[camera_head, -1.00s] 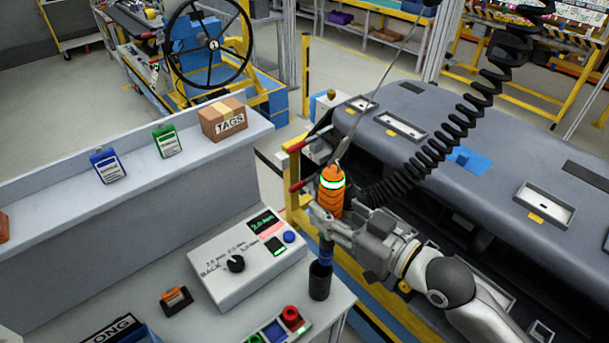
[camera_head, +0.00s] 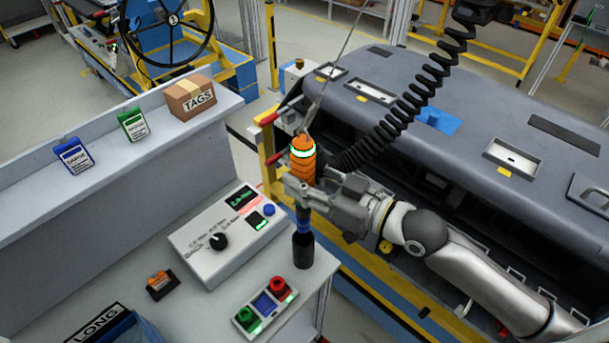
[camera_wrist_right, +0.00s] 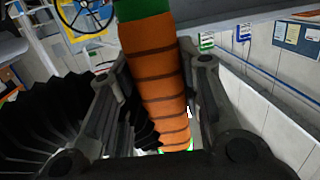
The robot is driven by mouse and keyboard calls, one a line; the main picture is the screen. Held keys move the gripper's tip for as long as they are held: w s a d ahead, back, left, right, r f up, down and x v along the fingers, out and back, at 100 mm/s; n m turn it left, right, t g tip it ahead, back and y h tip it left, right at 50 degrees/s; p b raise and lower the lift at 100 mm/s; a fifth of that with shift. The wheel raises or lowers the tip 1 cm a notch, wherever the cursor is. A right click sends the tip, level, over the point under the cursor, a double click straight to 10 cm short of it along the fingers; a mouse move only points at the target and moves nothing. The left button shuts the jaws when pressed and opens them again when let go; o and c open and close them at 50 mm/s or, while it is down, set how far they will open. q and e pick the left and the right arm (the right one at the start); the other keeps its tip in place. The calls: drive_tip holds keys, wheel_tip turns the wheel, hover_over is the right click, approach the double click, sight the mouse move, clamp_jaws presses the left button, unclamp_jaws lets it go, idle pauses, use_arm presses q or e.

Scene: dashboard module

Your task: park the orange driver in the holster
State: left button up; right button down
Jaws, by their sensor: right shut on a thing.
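The orange driver (camera_head: 302,168) has a lit green ring near its top and hangs upright on a cable. My right gripper (camera_head: 302,188) is shut on its body; the right wrist view also shows the ribbed orange grip (camera_wrist_right: 158,85) between the fingers. The driver's dark lower end with a blue collar (camera_head: 304,227) points down at the black cup-like holster (camera_head: 303,251) on the bench corner. The collar is at the holster's mouth; I cannot tell how far the tip is inside. My left gripper is not in view.
A white controller box (camera_head: 222,235) with a knob and display stands left of the holster. A button panel (camera_head: 265,305) is in front. A TAGS box (camera_head: 190,97) sits on the shelf. The grey dashboard (camera_head: 420,110) fills the right, with a black coiled cable (camera_head: 405,105) above it.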

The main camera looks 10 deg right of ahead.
sight(309, 226)
drive_tip(key=shift+f+b, duration=0.35)
drive_tip(key=shift+f, duration=0.7)
drive_tip(key=shift+f+b, duration=1.65)
drive_tip(key=shift+f, duration=0.3)
drive_tip(key=shift+f+b, duration=3.15)
drive_tip(key=shift+f, duration=1.1)
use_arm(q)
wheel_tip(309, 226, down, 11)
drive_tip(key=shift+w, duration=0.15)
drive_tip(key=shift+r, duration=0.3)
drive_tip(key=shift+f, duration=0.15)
use_arm(e)
drive_tip(key=shift+f, duration=0.2)
drive_tip(key=c, duration=0.9)
unclamp_jaws()
drive_tip(key=shift+c, duration=0.2)
